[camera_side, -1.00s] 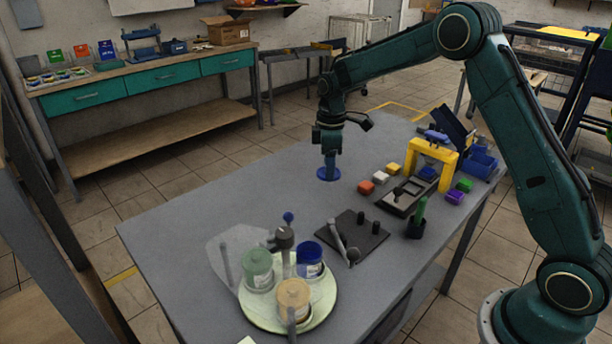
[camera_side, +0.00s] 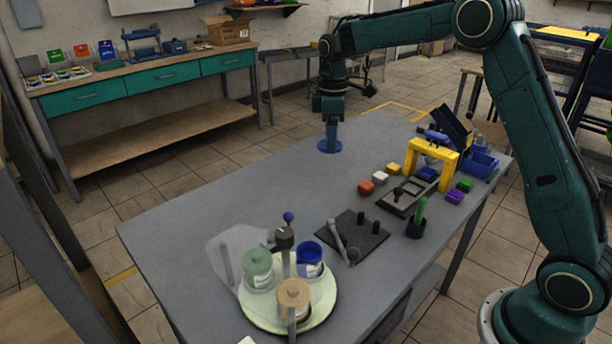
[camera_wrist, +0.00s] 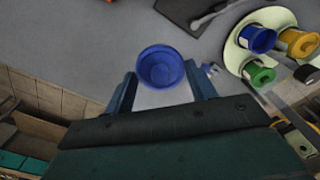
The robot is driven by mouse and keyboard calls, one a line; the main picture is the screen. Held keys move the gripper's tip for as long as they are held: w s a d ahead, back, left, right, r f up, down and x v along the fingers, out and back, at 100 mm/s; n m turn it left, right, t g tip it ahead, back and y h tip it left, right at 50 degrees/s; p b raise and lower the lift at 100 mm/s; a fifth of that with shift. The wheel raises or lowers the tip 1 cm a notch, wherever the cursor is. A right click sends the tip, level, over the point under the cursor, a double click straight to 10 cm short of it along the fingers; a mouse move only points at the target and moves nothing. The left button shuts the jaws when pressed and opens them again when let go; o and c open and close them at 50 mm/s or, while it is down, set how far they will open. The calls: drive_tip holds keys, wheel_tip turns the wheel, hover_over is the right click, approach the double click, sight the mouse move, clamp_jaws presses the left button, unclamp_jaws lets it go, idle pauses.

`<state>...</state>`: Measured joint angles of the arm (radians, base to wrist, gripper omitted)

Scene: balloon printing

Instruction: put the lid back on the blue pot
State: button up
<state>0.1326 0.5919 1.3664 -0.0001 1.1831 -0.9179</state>
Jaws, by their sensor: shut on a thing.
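The blue lid (camera_side: 329,146) is a round disc at the tips of my gripper (camera_side: 332,128), at the far left part of the table in the side view. In the wrist view the lid (camera_wrist: 161,67) is between the two fingers of my gripper (camera_wrist: 163,80), which is shut on it. The blue pot (camera_side: 310,262) stands on the pale round tray (camera_side: 322,306) at the front, far from the lid. Its top looks uncovered and dark blue. The blue pot (camera_wrist: 257,39) is at upper right in the wrist view.
A green pot (camera_side: 258,267) and an orange pot with a tan top (camera_side: 293,300) share the tray, around a central post. A dark plate with a lever (camera_side: 352,236), a yellow arch (camera_side: 433,153) and small coloured blocks stand to the right. The table's middle is clear.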

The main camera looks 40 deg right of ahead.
drive_tip(key=shift+a, duration=0.1)
drive_tip(key=s+a+f+n, duration=0.2)
drive_tip(key=s+a, duration=0.4)
drive_tip(key=a, duration=0.3)
drive_tip(key=s+a+f+n, duration=0.2)
drive_tip(key=s+a+n, duration=0.2)
drive_tip(key=a, duration=0.6)
drive_tip(key=s, duration=0.2)
drive_tip(key=shift+s+f, duration=0.3)
drive_tip(key=shift+f, duration=0.05)
drive_tip(key=shift+f, duration=0.2)
wheel_tip(320, 180, down, 6)
drive_tip(key=shift+f, duration=0.15)
idle(2.1)
drive_tip(key=o, duration=1)
